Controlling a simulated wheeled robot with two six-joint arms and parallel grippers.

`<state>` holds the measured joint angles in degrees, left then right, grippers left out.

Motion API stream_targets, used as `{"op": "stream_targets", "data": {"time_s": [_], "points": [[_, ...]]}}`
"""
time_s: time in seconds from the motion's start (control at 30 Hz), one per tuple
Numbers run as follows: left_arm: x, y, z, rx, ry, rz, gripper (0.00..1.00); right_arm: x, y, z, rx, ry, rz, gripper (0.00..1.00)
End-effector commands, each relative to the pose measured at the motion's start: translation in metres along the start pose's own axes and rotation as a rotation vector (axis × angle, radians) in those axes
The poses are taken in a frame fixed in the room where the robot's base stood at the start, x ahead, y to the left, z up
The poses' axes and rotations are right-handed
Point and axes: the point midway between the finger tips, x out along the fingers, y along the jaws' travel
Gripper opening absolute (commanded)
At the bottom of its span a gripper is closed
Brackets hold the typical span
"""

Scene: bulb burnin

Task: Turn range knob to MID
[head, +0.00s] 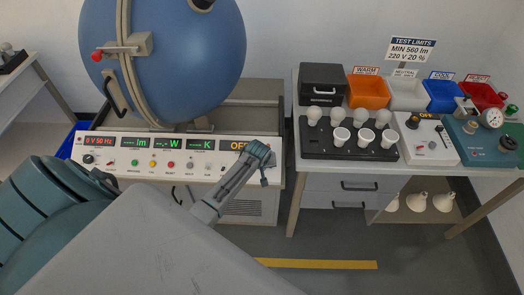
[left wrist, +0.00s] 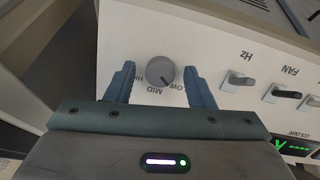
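The range knob (left wrist: 160,71) is a round grey dial on the white panel in the left wrist view. The labels LOW, MID and HIGH curve around its lower side, upside down. A dark pointer mark at its lower right is on the LOW side of MID. My left gripper (left wrist: 160,84) is open, with one finger on each side of the knob and a visible gap to each. In the head view my left gripper (head: 262,168) is at the right end of the control panel (head: 125,180), where the knob is hidden. My right gripper is not in view.
Rocker switches (left wrist: 240,80) marked Hz and FAN sit beside the knob. A large blue sphere (head: 165,60) stands behind the panel. At right, a table holds a black bulb rack (head: 315,150), coloured bins (head: 368,92) and a tester with a gauge (head: 493,117).

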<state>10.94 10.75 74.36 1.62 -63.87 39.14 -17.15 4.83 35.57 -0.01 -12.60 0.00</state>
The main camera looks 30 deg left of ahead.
Motion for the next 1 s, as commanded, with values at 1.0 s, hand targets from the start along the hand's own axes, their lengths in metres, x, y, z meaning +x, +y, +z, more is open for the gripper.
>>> {"op": "stream_targets", "data": {"time_s": [1.0], "points": [[-0.003, 0.002, -0.001, 0.38, -0.02, -0.029, 0.06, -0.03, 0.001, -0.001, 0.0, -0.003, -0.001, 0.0]]}}
